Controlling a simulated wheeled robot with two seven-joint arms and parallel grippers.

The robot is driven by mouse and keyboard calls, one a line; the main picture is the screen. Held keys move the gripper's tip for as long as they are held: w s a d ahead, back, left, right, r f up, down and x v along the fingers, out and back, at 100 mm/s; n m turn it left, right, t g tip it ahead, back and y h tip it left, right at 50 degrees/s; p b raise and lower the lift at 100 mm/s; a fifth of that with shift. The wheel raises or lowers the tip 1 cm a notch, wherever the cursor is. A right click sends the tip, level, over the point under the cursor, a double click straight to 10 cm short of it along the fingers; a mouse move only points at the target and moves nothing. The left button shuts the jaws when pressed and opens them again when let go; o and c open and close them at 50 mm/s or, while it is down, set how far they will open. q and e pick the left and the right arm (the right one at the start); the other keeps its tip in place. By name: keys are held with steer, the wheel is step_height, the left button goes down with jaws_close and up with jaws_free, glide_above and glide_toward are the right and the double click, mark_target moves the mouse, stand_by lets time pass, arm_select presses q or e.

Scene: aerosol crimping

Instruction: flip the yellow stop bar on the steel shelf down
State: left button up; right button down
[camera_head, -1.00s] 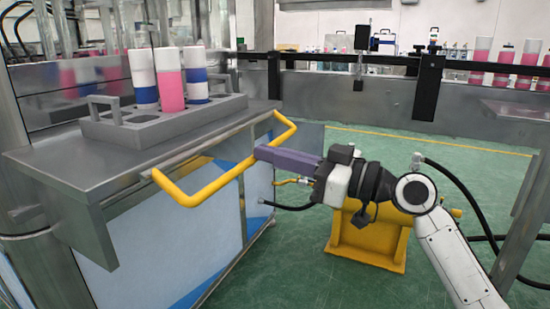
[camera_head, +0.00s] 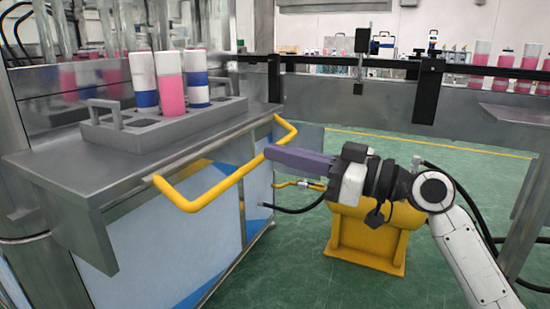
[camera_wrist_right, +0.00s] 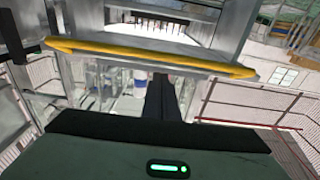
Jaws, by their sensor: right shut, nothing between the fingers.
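The yellow stop bar (camera_head: 228,182) is a U-shaped rail along the front edge of the steel shelf (camera_head: 60,183) in the head view. It sticks out from that edge, roughly level with the shelf top. My right gripper (camera_head: 268,152) has shut purple fingers, with nothing between them. Their tips are at the bar's long outer rail, near its right end; I cannot tell whether they touch it. In the right wrist view the bar (camera_wrist_right: 150,57) runs across the picture just beyond the dark fingertips (camera_wrist_right: 162,80). My left gripper is not in view.
A grey rack (camera_head: 145,132) with pink-and-white and blue-and-white cans stands on the shelf. A yellow pedestal (camera_head: 368,240) stands on the floor below my right arm. A conveyor with pink bottles (camera_head: 502,65) runs behind.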

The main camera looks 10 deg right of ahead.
arm_select(q)
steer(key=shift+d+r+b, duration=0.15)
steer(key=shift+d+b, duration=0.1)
steer(key=shift+b, duration=0.2)
arm_select(e)
steer(key=s+d+f, duration=0.3)
steer(key=d+f, duration=0.1)
steer(key=f, duration=0.3)
steer(key=shift+s+d, duration=0.15)
steer(key=shift+d, duration=0.2)
